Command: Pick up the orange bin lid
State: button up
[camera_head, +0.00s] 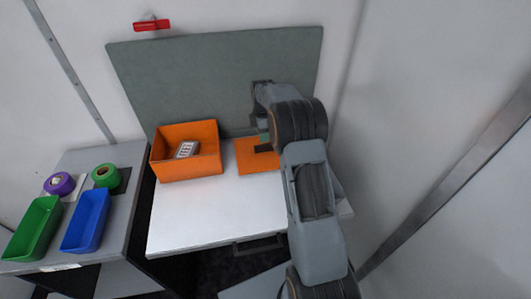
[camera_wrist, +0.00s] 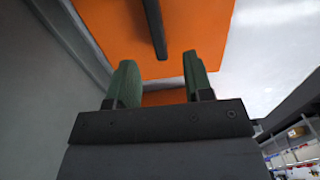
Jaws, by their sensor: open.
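The orange bin lid (camera_head: 258,162) lies flat on the white worktop, right of the orange bin, partly hidden behind my arm. In the wrist view the lid (camera_wrist: 205,35) fills the upper middle, with a dark bar-shaped handle (camera_wrist: 154,25) running across it. My gripper (camera_head: 264,140) is above the lid, near the back board. Its two green fingers (camera_wrist: 159,63) are apart and empty in the wrist view. The handle's near end appears between the fingertips in the picture; I cannot tell how close they are in depth.
The open orange bin (camera_head: 186,165) holds a small light box (camera_head: 186,149). A grey-green board (camera_head: 200,85) stands behind the worktop (camera_head: 205,215). A side table at left carries a green bin (camera_head: 35,228), a blue bin (camera_head: 86,221) and two tape rolls. The worktop's front is clear.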

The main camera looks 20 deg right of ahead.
aim_at(263, 145)
jog(key=shift+w+f+p, duration=0.1)
jog(key=shift+f+p, duration=0.45)
jog(key=shift+f, duration=2.9)
grip_shut()
